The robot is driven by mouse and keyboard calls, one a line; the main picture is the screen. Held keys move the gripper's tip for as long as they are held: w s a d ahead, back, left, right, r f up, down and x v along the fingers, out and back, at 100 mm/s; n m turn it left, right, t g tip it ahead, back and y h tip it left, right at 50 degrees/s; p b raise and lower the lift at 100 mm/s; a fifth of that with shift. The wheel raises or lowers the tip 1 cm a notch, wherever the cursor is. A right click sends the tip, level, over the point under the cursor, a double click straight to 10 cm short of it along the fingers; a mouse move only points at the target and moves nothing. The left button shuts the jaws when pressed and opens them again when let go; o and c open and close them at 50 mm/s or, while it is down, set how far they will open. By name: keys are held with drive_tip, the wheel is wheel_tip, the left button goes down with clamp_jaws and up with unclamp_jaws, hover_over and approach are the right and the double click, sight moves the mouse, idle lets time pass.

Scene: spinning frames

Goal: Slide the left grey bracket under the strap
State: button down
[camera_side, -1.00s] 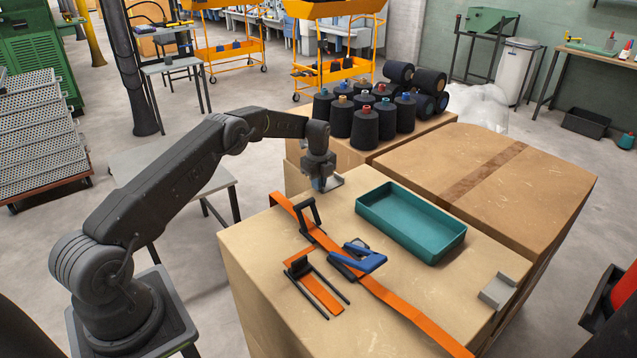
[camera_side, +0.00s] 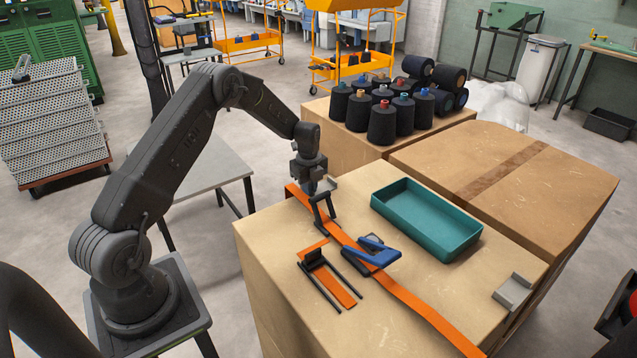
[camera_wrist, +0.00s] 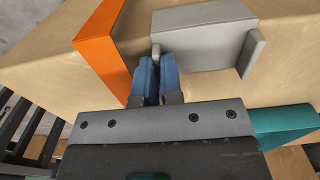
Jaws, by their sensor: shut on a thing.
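The left grey bracket (camera_side: 328,184) is at the back-left of the carton top, beside the orange strap (camera_side: 410,299). In the wrist view the bracket (camera_wrist: 203,38) lies right of the strap (camera_wrist: 100,45), with a narrow gap at its near upright end. My gripper (camera_side: 312,190) is low over the carton. Its blue fingers (camera_wrist: 157,78) are shut on that end of the bracket. The left finger is very close to the strap's edge; I cannot tell whether they touch. In the side view my gripper partly hides the bracket.
A teal tray (camera_side: 478,241) stands right of the strap. Another grey bracket (camera_side: 513,291) lies at the right edge. Black yarn cones (camera_side: 382,122) stand behind.

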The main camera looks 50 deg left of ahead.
sight(286, 205)
drive_tip(key=shift+s, duration=4.1)
drive_tip(key=c, duration=1.2)
unclamp_jaws()
drive_tip(key=shift+r, duration=0.1)
wheel_tip(286, 205, up, 14)
